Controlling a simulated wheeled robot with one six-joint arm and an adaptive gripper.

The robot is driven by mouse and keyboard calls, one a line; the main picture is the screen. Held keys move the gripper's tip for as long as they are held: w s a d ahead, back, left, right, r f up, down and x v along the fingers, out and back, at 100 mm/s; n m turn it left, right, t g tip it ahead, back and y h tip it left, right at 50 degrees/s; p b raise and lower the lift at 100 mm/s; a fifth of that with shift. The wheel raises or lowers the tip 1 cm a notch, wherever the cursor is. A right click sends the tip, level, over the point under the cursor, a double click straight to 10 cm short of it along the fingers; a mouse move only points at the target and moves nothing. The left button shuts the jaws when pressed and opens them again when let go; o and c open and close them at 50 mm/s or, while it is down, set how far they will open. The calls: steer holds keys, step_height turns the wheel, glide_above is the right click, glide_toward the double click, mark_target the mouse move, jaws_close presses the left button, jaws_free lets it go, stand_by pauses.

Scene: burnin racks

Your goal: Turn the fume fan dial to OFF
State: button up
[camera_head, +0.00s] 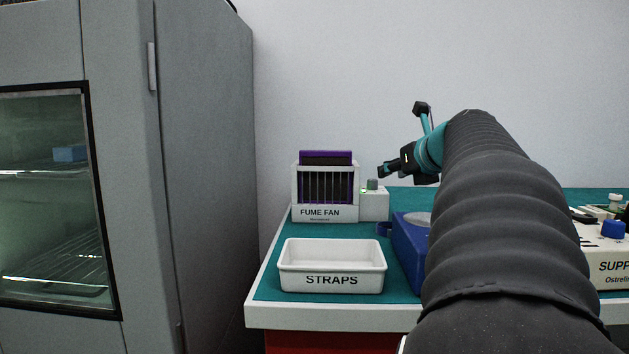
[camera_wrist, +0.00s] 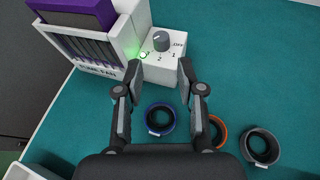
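The fume fan (camera_head: 325,213) is a white box with a dark grille and a purple top, at the back left of the bench; it also shows in the wrist view (camera_wrist: 130,25). Its grey dial (camera_wrist: 161,41) stands on a white block on the fan's right side, with OFF and several numbers printed around it. The dial also shows in the head view (camera_head: 372,184). I cannot tell its pointer's setting. A green light glows beside it. My gripper (camera_wrist: 159,70) is open and empty, its fingertips in front of the dial and apart from it. It also shows in the head view (camera_head: 385,171).
A white STRAPS tray (camera_head: 332,279) stands in front of the fan. Blue (camera_wrist: 160,119), orange (camera_wrist: 218,131) and grey (camera_wrist: 261,148) rings lie on the green mat. A blue box (camera_head: 407,250) and a white supply unit (camera_head: 604,266) stand to the right. A grey cabinet (camera_head: 205,150) is at left.

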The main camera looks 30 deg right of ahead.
mark_target(374, 180)
steer(key=x, duration=1)
steer(key=shift+w+d+f, duration=0.1)
steer(key=shift+d+f, duration=0.05)
jaws_close()
